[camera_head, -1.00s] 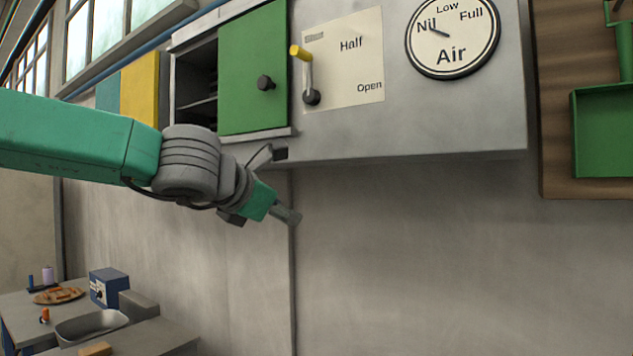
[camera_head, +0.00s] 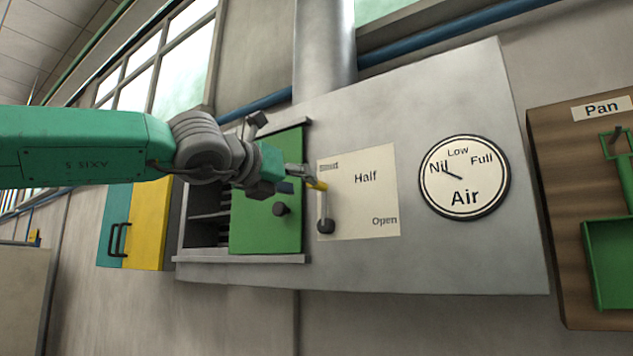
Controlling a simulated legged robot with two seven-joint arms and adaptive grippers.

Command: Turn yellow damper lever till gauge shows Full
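The damper lever's yellow handle (camera_head: 317,185) is at the top of a short arm that stands nearly upright from a dark pivot knob (camera_head: 326,226). The lever points up toward the "Shut" mark on the cream plate (camera_head: 362,205), which also reads "Half" and "Open". The round Air gauge (camera_head: 464,177) has its needle at Nil. My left gripper (camera_head: 301,177) reaches in from the left, with its fingertips at the yellow handle. I cannot tell whether they touch or close on it, since the fingers are small and partly hidden. My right gripper is not in view.
A green sliding door (camera_head: 267,228) with a dark knob (camera_head: 281,209) is just behind and below my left gripper, beside an open shelf slot. A yellow panel (camera_head: 150,225) stands farther left. A wooden board (camera_head: 560,210) with a green pan (camera_head: 610,265) hangs at right.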

